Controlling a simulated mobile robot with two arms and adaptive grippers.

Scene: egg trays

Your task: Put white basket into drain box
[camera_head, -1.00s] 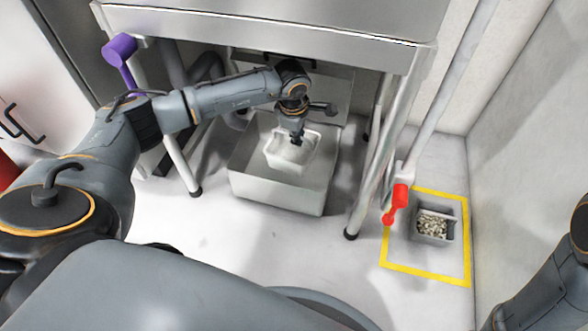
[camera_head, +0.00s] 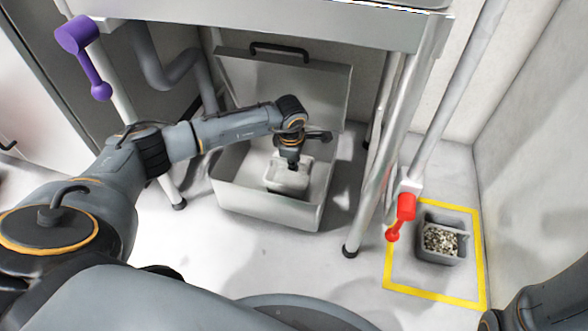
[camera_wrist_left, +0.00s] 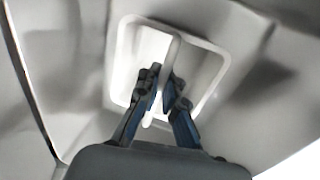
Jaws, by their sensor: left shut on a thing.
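The white basket (camera_head: 287,180) is inside the open metal drain box (camera_head: 262,205) under the counter. My left gripper (camera_head: 292,164) is shut on the handle of the basket from above. In the left wrist view, the fingers (camera_wrist_left: 163,92) close on the handle bar that crosses the basket's rounded rim (camera_wrist_left: 213,83). The basket appears low within the box walls. Whether it touches the box floor cannot be told. The fingertips are partly hidden in the head view. My right gripper is out of view; only part of that arm shows at lower right.
The drain box's raised lid (camera_head: 325,92) stands behind it. Table legs and pipes flank the box. A grey bin (camera_head: 438,260) with pale bits stands inside a yellow floor outline at right. A red-handled valve (camera_head: 404,208) and a purple lever (camera_head: 80,35) are nearby.

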